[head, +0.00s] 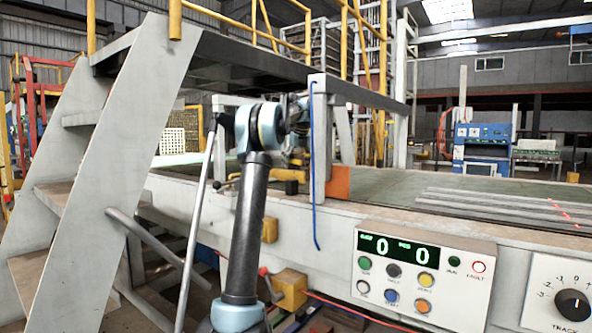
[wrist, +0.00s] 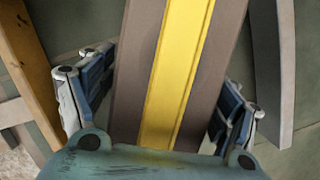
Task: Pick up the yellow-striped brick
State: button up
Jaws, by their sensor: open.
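In the wrist view, the yellow-striped brick (wrist: 180,65) is a long brown piece with a bright yellow band down its middle. It runs from the top edge down to my gripper's palm. My gripper (wrist: 166,80) is open, with one blue finger on each side of the brick. The left finger is close to the brick's left side and the right finger close to its right side; I cannot tell whether either touches. The brick's lower end is hidden behind the palm. In the head view, my arm and a grey post hide most of the gripper area, and I cannot make out the brick.
A grey post (head: 319,150) with an orange block (head: 338,182) stands right of my arm. A control panel (head: 424,270) is on the machine's front. Stairs (head: 130,130) rise at left. In the wrist view, an orange-brown beam (wrist: 28,65) and a grey bar (wrist: 273,70) flank the brick.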

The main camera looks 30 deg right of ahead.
jog(key=shift+w+f, duration=0.1)
jog(key=shift+f, duration=0.15)
grip_shut()
